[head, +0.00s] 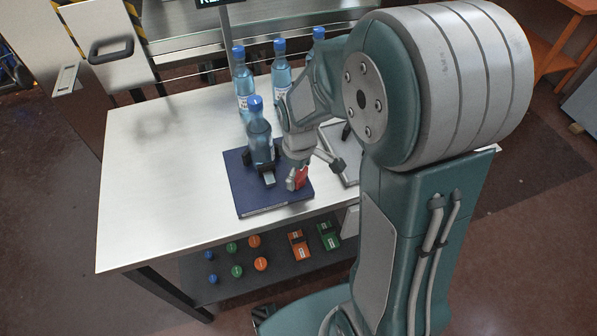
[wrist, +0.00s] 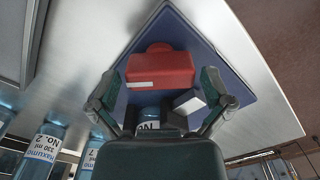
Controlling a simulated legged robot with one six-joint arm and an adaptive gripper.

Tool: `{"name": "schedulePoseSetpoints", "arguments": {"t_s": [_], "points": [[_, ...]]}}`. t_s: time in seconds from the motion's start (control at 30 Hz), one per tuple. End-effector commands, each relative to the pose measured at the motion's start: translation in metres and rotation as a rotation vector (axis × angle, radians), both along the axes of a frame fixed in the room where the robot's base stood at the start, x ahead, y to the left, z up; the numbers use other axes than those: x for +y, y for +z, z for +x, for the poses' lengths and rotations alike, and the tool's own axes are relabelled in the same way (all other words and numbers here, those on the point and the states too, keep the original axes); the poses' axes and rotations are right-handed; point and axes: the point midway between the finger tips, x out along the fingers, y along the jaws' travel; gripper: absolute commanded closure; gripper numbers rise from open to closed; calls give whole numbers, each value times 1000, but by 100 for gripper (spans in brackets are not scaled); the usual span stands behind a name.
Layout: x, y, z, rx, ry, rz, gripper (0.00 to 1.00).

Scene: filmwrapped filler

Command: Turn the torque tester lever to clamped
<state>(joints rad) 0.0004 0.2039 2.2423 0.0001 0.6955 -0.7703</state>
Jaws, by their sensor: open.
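The torque tester has a flat dark blue base (head: 250,203) lying on the table, and the base also shows in the wrist view (wrist: 207,50). A blue-capped bottle (head: 259,138) stands upright on it between dark jaws. A small grey block (head: 268,178) sits at the bottle's foot and shows in the wrist view (wrist: 190,103). A red block (wrist: 160,70) with a pale front strip lies ahead of my gripper; I cannot tell whether it or the grey block is the lever. My gripper (head: 315,171) is open over the base's right side, its fingers either side of the red block in the wrist view.
Several bottles (head: 243,82) stand at the table's back, close to my arm. A grey tray (head: 340,160) lies right of the base, partly hidden. The table's left side (head: 150,190) is clear. A lower shelf (head: 275,270) holds caps and small orange and green boxes.

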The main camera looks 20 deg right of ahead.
Motion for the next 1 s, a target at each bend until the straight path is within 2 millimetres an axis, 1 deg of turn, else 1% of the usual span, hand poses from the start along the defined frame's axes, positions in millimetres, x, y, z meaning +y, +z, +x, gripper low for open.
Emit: {"name": "schedulePoseSetpoints", "arguments": {"t_s": [0.07, 0.17, 0.4, 0.5, 0.6, 0.77, 1.0], "points": [[0, 7, 1, -4, 0, 0, 0], [0, 23, 2, -7, 0, 0, 0], [1, 74, 2, -7, 0, 0, 0], [1, 92, 2, -6, 0, -1, 0], [1, 106, 2, -5, 0, -1, 0], [1, 117, 2, -2, 0, -1, 0], [1, 118, 2, -1, 0, -1, 0]]}}
